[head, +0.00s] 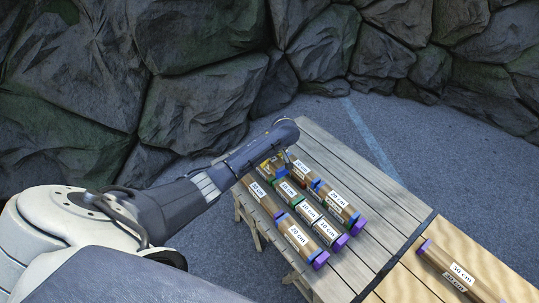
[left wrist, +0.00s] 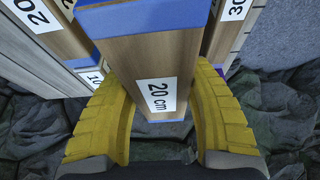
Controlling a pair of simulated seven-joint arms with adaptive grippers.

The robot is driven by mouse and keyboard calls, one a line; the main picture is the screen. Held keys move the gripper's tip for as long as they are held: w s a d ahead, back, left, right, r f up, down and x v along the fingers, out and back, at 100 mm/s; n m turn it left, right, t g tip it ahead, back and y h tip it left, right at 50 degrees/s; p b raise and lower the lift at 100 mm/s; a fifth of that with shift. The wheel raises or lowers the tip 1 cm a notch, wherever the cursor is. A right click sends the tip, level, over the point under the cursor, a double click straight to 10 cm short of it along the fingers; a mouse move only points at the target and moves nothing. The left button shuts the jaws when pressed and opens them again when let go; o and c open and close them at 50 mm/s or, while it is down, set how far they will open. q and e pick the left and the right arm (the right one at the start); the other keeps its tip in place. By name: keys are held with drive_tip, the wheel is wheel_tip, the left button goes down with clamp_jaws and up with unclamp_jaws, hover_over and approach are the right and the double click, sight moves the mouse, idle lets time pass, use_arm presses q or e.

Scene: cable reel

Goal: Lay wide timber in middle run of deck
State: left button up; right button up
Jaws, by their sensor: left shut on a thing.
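My left gripper (head: 274,166) is at the far end of the timber rows on the slatted table (head: 362,180). In the left wrist view its yellow fingers stand on both sides of a wood-brown timber (left wrist: 140,58) with blue ends and a 20 cm label, and are shut on it. Other timbers lie in roughly parallel rows: a left row (head: 296,232), a middle row with short 10 cm pieces (head: 327,229) and a right row (head: 337,200), each with a purple near end. The held timber's contact with the deck cannot be told. My right gripper is not in view.
A lighter wooden surface (head: 405,284) adjoins at the lower right, bearing a long timber (head: 455,270) with a purple end. The slats right of the rows are bare. Rock walls (head: 200,105) stand behind, across grey paving.

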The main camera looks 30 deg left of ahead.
use_arm(q)
drive_tip(key=shift+f, duration=2.15)
drive_tip(key=shift+f, duration=0.35)
drive_tip(key=o, duration=1.4)
